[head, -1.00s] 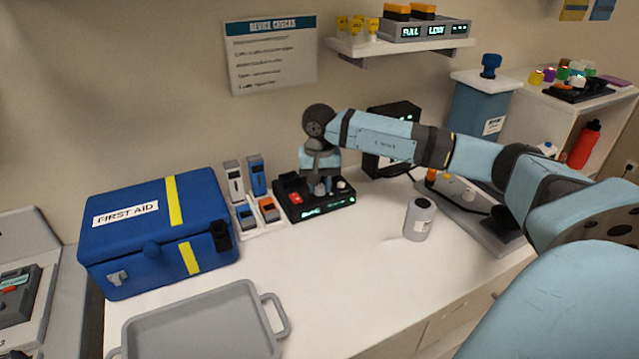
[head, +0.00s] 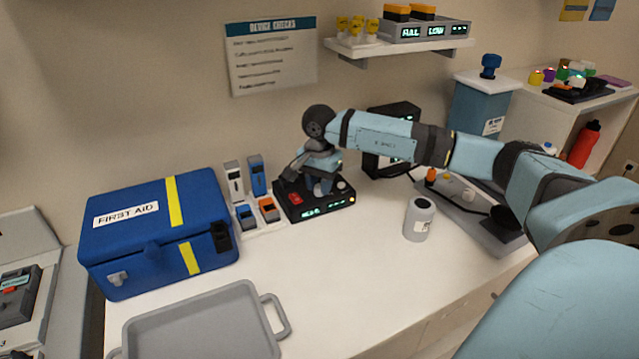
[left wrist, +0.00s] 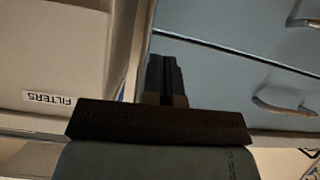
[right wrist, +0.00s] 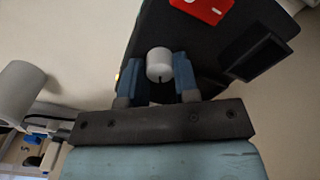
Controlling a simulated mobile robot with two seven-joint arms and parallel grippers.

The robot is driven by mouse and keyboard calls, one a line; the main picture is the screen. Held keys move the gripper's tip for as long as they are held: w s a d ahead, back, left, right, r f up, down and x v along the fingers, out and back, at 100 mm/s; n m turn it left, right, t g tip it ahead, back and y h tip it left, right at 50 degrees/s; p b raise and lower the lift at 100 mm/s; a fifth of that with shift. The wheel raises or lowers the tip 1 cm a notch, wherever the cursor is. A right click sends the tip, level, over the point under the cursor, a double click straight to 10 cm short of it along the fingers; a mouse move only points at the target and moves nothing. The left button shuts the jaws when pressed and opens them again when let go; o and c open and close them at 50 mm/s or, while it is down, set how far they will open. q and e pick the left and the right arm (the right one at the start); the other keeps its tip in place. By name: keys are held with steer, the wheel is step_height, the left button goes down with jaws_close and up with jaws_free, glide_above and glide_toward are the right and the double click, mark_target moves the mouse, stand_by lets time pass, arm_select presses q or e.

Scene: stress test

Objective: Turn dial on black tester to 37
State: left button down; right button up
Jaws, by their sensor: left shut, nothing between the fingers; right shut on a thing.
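The black tester (head: 328,208) stands on the white counter near the wall, with a lit green display on its front and a red switch (head: 295,197) on top. My right gripper (head: 319,188) points down over the tester. In the right wrist view its blue fingers (right wrist: 159,78) are shut on either side of a light grey dial (right wrist: 159,61), which carries a short dark mark. The tester's body (right wrist: 160,22) is turned at an angle there. The display reading is too small to tell. My left gripper (left wrist: 164,80) is shut and empty, away from the tester.
A blue first aid box (head: 140,240) and a rack of small blue, orange and white items (head: 262,226) stand left of the tester. A grey cylinder (head: 419,220) is to its right, and a grey tray (head: 205,325) is in front. Counter between is clear.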

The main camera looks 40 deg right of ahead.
mark_target(319, 186)
steer(key=shift+m, duration=1.2)
steer(key=o, duration=0.9)
steer(key=shift+r, duration=0.15)
step_height(319, 186, up, 14)
steer(key=shift+f+p, duration=0.2)
steer(key=shift+p, duration=0.3)
